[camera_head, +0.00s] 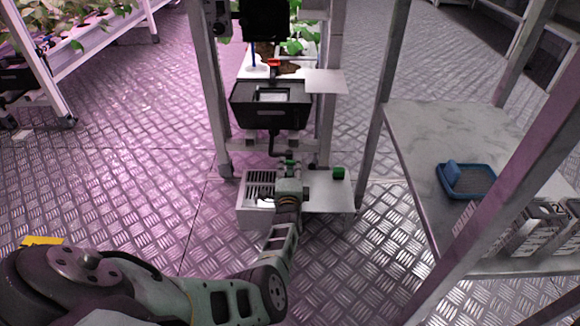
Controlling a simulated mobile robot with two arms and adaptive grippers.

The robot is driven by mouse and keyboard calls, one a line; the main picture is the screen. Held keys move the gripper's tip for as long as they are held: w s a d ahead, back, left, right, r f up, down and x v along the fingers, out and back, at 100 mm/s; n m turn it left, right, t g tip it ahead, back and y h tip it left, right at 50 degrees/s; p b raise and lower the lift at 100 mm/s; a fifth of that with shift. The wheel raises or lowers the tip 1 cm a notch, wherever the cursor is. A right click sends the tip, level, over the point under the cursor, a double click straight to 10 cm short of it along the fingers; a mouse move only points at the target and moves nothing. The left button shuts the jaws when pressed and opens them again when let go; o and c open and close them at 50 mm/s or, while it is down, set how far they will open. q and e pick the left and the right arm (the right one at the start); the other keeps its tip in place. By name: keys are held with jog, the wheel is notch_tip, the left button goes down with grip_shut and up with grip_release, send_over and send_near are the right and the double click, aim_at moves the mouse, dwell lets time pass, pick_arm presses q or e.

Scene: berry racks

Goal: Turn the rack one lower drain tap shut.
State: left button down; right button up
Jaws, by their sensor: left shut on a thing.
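My left arm reaches up from the bottom left to the rack's foot. My left gripper (290,166) is at the end of the drain pipe (274,143) below the lower black tank (270,113). It is shut on the drain tap there, just above the white box. The gripper hides most of the tap, so I cannot tell how far its handle is turned. My right gripper is not in view.
The white box (325,196) on the floor has a slotted grille and a green knob-like part (338,173). Rack posts (210,90) flank the tank. A metal shelf (425,130) with a blue tray (466,181) stands at right.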

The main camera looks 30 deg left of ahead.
pick_arm(q)
jog(key=shift+d, duration=0.1)
dwell(0.3)
jog(key=c, duration=1.8)
grip_release()
